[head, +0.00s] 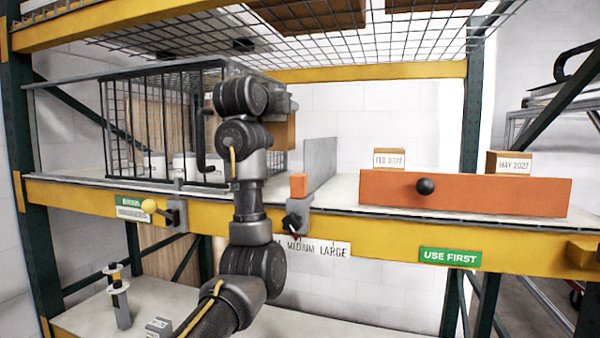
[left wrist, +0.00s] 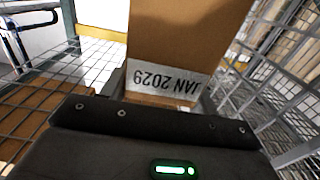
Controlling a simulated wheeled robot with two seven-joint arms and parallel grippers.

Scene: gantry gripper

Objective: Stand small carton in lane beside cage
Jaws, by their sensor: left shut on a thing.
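My left arm rises through the middle of the head view, and my left gripper (head: 283,103) is mostly hidden behind its wrist. It is shut on a brown carton (head: 291,131), of which only a strip shows past the arm. In the left wrist view the carton (left wrist: 187,35) fills the top middle, with an upside-down "JAN 2029" label. The barred cage (head: 165,120) stands on the shelf, left of and partly behind the arm. A grey upright divider (head: 320,162) stands to its right. My right gripper is not in view.
A long orange front (head: 500,193) with a black knob stands at right, with "FEB 2027" (head: 389,159) and "MAY 2027" (head: 509,163) cartons behind it. A small orange block (head: 298,185) sits at the shelf edge. Wire mesh decking (head: 370,42) hangs above.

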